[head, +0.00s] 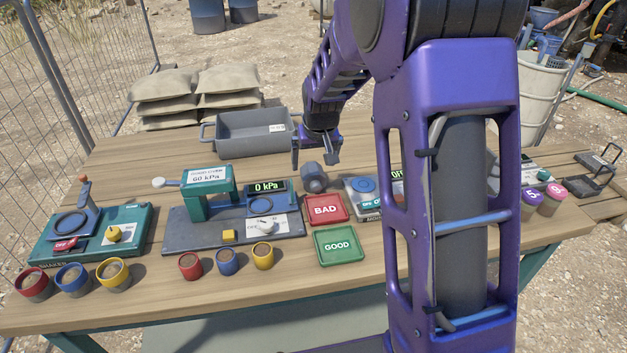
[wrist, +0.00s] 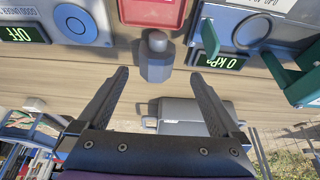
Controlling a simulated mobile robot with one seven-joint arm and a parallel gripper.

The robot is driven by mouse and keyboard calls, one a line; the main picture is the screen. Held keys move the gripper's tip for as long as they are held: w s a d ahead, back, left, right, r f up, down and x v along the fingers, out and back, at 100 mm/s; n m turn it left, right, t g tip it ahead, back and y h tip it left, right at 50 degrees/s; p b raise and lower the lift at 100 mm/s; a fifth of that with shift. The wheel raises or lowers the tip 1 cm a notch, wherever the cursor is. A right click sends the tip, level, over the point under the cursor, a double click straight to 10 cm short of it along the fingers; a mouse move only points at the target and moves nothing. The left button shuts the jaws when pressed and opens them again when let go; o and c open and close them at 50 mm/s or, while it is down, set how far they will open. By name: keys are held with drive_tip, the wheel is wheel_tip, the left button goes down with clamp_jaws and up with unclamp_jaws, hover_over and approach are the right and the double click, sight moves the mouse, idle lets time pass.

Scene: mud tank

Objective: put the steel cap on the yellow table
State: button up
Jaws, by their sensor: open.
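A grey metal piece with a rounded knob, which looks like the steel cap (head: 313,178), lies on the wooden table (head: 170,170) behind the red BAD tray. In the wrist view the same steel cap (wrist: 156,68) shows just beyond and between my fingertips. My gripper (head: 316,158) is open and empty, pointing down above and slightly behind the cap. In the wrist view, the gripper (wrist: 165,75) has its fingers spread on either side of the cap, with no contact visible. No table in view is clearly yellow; the wooden one is light brown.
A grey bin (head: 240,140) stands behind the cap. The red BAD tray (head: 326,208) and green GOOD tray (head: 339,245) lie in front. A press (head: 240,225) reading 0 kPa is on the left. Red, blue and yellow cups line the front. My arm hides the right middle.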

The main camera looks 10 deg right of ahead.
sight(314, 172)
drive_tip(key=x, duration=0.9)
drive_tip(key=shift+w+d+f, duration=0.1)
drive_tip(key=shift+w+d, duration=0.05)
drive_tip(key=shift+d, duration=0.15)
clamp_jaws()
